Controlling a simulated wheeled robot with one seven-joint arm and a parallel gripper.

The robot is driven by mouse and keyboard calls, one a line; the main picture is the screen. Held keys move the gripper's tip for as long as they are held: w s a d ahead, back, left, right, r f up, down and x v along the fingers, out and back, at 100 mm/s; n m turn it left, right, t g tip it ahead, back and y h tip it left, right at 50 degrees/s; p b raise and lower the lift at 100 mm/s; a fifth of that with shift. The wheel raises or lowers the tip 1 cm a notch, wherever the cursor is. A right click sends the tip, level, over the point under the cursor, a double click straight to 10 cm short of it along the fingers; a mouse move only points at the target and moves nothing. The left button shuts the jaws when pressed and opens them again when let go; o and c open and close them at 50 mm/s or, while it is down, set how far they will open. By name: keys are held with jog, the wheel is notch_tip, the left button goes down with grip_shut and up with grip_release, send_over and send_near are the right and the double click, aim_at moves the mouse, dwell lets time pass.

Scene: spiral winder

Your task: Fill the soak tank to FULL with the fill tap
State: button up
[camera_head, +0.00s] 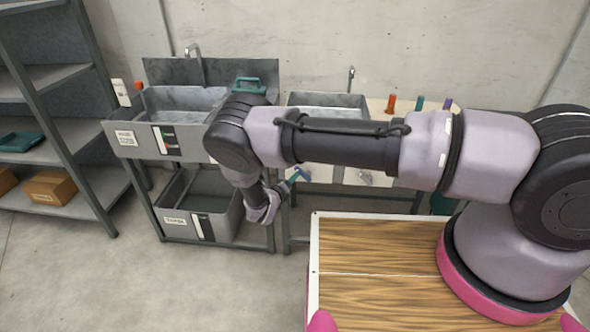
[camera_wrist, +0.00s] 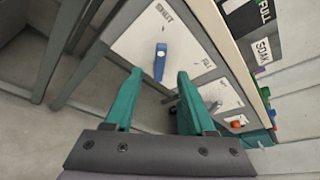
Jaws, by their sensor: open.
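The soak tank (camera_head: 325,99) is likely the middle basin in the head view; my arm hides most of its front. In the wrist view a SOAK label (camera_wrist: 263,50) sits beside a black gauge plate with FULL (camera_wrist: 264,12). The water level cannot be read. A blue lever (camera_wrist: 160,62) is mounted on a white panel with printed words near it, and also shows in the head view (camera_head: 301,174). I cannot tell whether it is the fill tap's. My gripper (camera_wrist: 159,74) has teal fingers, open and empty, with the lever between and beyond their tips.
A grey basin with a gauge (camera_head: 168,140) stands on the left, above a lower bin (camera_head: 197,227). Another lever (camera_head: 365,178) is right of the blue one. Shelves (camera_head: 75,128) stand far left. A wooden top (camera_head: 375,245) is in front; open floor lies left.

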aim_at(303, 174)
jog(key=x, duration=1)
jog(key=shift+w+d+f, duration=0.15)
jog(key=shift+w, duration=0.05)
grip_shut()
dwell(1.1)
